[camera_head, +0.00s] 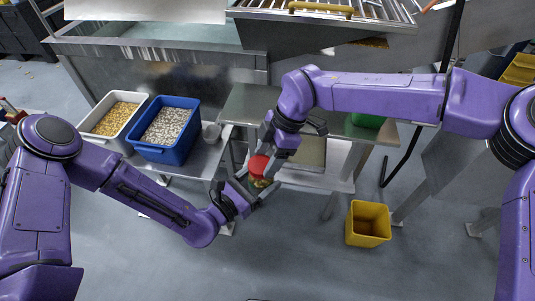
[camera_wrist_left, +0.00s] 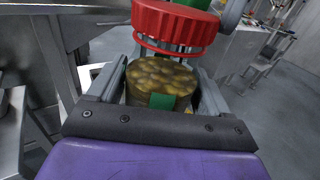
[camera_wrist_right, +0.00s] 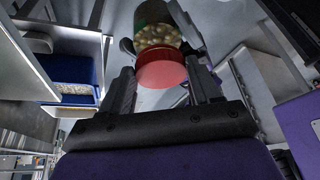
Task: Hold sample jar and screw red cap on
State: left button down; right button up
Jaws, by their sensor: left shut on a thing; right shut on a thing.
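The sample jar (camera_wrist_left: 165,82), filled with brownish pieces and carrying a green patch on its side, is shut between the fingers of my left gripper (camera_head: 256,190). The red cap (camera_wrist_left: 172,24) is shut between the fingers of my right gripper (camera_head: 265,162). In the left wrist view the cap is above the jar, tilted and slightly apart, and the jar's top contents show. In the right wrist view the red cap (camera_wrist_right: 160,72) is in front of the jar (camera_wrist_right: 156,24) and hides its near end. The head view shows both small, with the cap just above the jar.
A yellow bin (camera_head: 369,223) stands on the floor at right. The floor in front is clear.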

jog(key=m+t, duration=0.1)
jog(key=m, duration=0.2)
jog(key=s+m+t, duration=0.1)
jog(key=m, duration=0.2)
jog(key=shift+s+d+r+t, duration=0.1)
jog(key=shift+d+t, duration=0.05)
jog(key=shift+t, duration=0.15)
jog(key=shift+s+a+m+t, duration=0.2)
jog(key=shift+s+m+t, duration=0.15)
jog(key=shift+m, duration=0.65)
jog(key=shift+s+a+m, duration=0.1)
jog(key=shift+s+m, duration=0.1)
jog(key=shift+m, duration=0.4)
jog(key=shift+w+m+t, duration=0.1)
jog(key=shift+m+t, duration=0.35)
jog(key=shift+m, duration=0.35)
jog(key=shift+w+d, duration=0.2)
jog(key=shift+d, duration=0.05)
jog(key=o, duration=1)
jog(key=shift+a, duration=0.15)
